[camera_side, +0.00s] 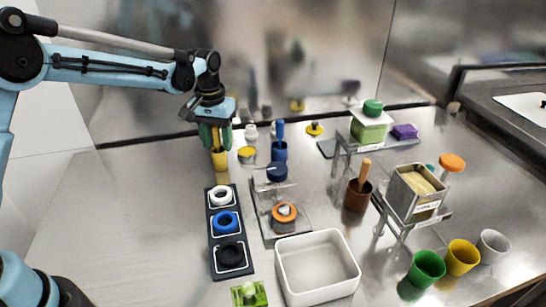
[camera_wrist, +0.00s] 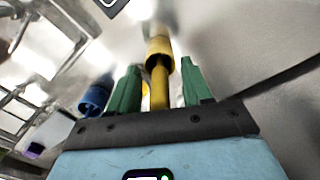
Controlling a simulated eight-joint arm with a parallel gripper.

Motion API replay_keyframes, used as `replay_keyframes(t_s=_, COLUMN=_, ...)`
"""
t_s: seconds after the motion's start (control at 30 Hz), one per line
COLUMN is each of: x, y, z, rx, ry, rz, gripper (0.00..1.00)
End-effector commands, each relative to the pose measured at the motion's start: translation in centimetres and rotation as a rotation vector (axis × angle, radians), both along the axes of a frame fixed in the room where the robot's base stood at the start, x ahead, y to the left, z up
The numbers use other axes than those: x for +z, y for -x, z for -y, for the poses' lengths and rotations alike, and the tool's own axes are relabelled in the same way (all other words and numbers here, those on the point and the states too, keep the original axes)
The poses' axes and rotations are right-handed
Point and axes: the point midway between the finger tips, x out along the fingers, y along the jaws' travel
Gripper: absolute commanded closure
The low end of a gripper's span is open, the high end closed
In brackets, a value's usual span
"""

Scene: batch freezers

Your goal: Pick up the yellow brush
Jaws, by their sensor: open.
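The yellow brush (camera_wrist: 159,88) stands in a yellow cup (camera_side: 220,160) at the back left of the steel counter, with its handle up. Its lower end is hidden in the cup. The cup also shows in the wrist view (camera_wrist: 159,46). My gripper (camera_side: 217,146) is above the cup, pointing down. In the wrist view my gripper (camera_wrist: 160,67) is open, its green fingers on either side of the brush handle, with a gap at each side.
A blue cup with a blue handle (camera_side: 280,131) stands to the right. A black tray with rings (camera_side: 249,268) and a white bin (camera_side: 318,267) lie in front. A brown cup with a wooden handle (camera_side: 357,197) and a metal tin (camera_side: 407,203) are farther right. The left counter is clear.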

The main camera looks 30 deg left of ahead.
Motion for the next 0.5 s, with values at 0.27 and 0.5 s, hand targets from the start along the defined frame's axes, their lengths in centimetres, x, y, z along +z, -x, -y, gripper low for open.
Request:
replay_keyframes(t_s=0.27, x=0.04, y=0.0, z=0.01, rx=0.0, ry=0.0, rz=0.0, gripper=0.86)
replay_keyframes(t_s=0.5, x=0.05, y=0.0, z=0.0, rx=0.0, ry=0.0, rz=0.0, gripper=1.0)
